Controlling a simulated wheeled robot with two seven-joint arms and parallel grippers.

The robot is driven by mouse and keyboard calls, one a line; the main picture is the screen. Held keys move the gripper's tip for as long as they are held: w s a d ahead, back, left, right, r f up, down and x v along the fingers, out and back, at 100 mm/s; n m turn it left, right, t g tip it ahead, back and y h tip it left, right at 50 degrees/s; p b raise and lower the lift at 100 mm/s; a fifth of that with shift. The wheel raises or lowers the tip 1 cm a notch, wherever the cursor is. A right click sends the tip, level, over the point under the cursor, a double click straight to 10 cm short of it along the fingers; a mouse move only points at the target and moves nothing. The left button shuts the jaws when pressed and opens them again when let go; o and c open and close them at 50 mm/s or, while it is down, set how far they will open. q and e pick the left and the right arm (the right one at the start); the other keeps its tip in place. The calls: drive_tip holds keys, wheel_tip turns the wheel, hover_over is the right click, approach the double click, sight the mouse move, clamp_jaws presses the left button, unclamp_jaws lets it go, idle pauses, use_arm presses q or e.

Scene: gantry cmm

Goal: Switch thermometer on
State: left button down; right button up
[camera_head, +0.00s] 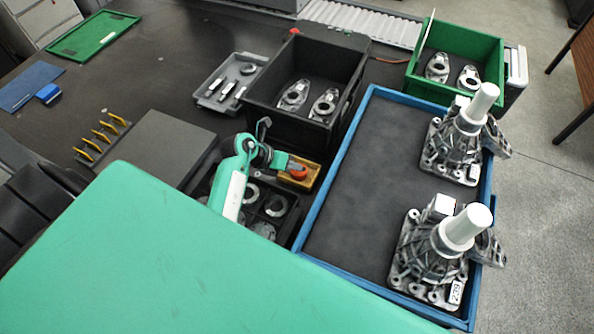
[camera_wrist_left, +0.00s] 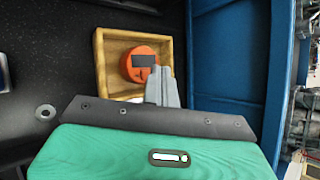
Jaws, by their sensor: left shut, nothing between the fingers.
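The thermometer (camera_head: 298,172) is a round orange device lying in a small wooden box (camera_head: 313,183). In the left wrist view the thermometer (camera_wrist_left: 140,62) shows a dark rectangular display and a small dark mark below it, inside the wooden box (camera_wrist_left: 103,70). My left gripper (camera_wrist_left: 160,72) is shut and empty, its grey fingertips over the box at the thermometer's lower right edge. I cannot tell whether they touch it. In the head view my left gripper (camera_head: 290,164) is small and partly merges with the box. My right gripper is not in view.
A blue-rimmed tray (camera_head: 345,150) with two metal castings stands right of the box. A black bin (camera_head: 262,112) with parts is behind, and a green bin (camera_head: 490,50) is at the back right. A dark tray with ring parts (camera_head: 290,215) lies near the box.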

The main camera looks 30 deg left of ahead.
use_arm(q)
drive_tip(key=shift+f, duration=0.15)
drive_tip(key=shift+f, duration=0.35)
drive_tip(key=shift+f, duration=0.2)
idle(0.6)
drive_tip(key=shift+r, duration=0.1)
drive_tip(key=shift+r+p, duration=0.5)
drive_tip(key=shift+r, duration=0.1)
drive_tip(key=shift+r, duration=0.1)
wheel_tip(320, 180, up, 6)
drive_tip(key=p, duration=0.5)
idle(0.5)
